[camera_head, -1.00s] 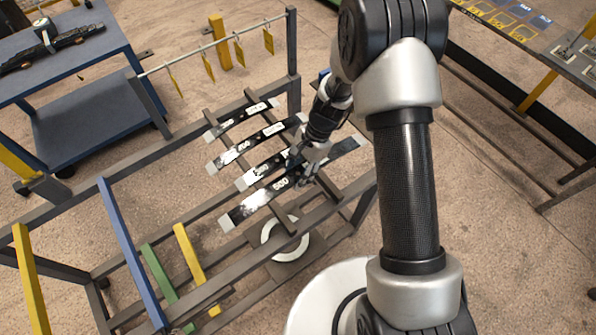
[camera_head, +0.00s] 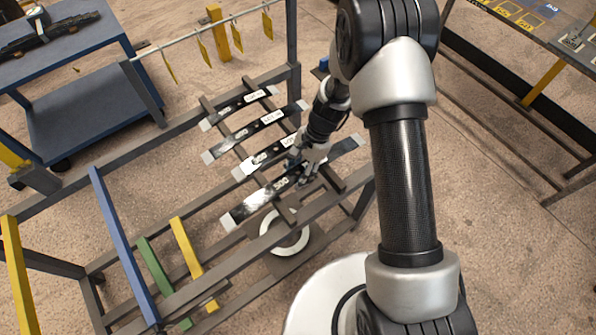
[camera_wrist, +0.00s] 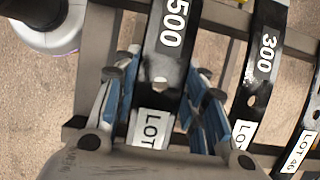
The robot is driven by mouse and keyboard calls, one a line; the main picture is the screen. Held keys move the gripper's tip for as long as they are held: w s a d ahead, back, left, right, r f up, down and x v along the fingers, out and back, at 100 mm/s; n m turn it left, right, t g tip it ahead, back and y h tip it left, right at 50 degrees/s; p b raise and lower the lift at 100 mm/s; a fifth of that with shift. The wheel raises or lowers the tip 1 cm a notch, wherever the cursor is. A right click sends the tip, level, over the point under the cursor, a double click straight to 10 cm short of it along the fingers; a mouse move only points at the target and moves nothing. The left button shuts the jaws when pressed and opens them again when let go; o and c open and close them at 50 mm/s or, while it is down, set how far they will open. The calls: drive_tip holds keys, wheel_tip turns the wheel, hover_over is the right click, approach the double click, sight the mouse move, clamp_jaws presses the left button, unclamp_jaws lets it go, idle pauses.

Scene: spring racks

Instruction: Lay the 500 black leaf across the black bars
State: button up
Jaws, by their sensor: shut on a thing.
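The 500 black leaf (camera_head: 256,201) is a long dark strip with pale ends, seen over the front part of the rack. My gripper (camera_head: 304,172) is shut on it near its middle. In the wrist view the leaf (camera_wrist: 166,62) runs between my blue-lined fingers (camera_wrist: 162,98), with "500" and a LOT label facing up. The black bars (camera_head: 335,181) run under the leaves; one bar (camera_wrist: 222,15) shows in the wrist view. The leaf lies across the line of both bars. I cannot tell whether it touches them.
Several other leaves lie across the bars behind it, the nearest marked 300 (camera_wrist: 262,65), close to my right finger. A rail with hanging yellow tags (camera_head: 203,52) stands behind. Blue (camera_head: 122,245), green (camera_head: 160,275) and yellow (camera_head: 193,258) bars are at left.

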drive_tip(key=shift+f+b, duration=0.65)
drive_tip(key=shift+f, duration=0.2)
idle(0.6)
drive_tip(key=o, duration=1.2)
drive_tip(key=shift+o, duration=0.2)
drive_tip(key=shift+s+f, duration=0.1)
drive_tip(key=shift+f, duration=0.05)
drive_tip(key=v, duration=1.2)
